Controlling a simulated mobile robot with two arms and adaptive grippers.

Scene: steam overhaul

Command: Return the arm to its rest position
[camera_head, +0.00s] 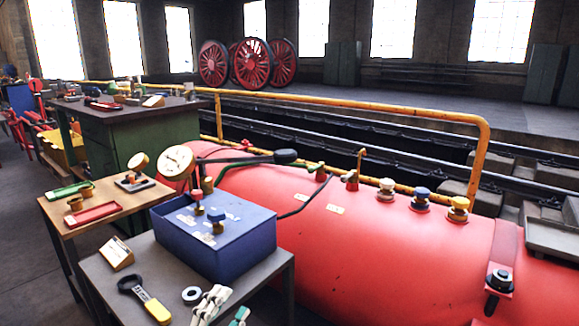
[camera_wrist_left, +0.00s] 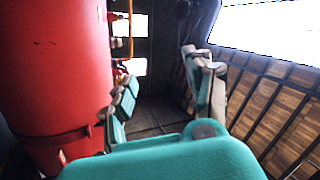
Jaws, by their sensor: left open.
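My left gripper (camera_head: 226,304) shows at the bottom edge of the head view, with pale and teal fingers beside the front corner of the grey bench. In the left wrist view, the same gripper (camera_wrist_left: 162,70) has its two fingers spread wide with nothing between them. The red boiler (camera_wrist_left: 50,70) fills the left of that view, apart from the fingers. Most of my left arm is out of the head view. My right gripper shows in neither view.
The grey bench (camera_head: 95,268) bears a blue box (camera_head: 205,250), a black-and-yellow tool (camera_head: 146,300) and a dark ring (camera_head: 192,295). The red boiler (camera_head: 350,245) with valves lies to the right. A yellow railing (camera_head: 340,104) runs behind. A wooden table (camera_head: 130,202) stands at left.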

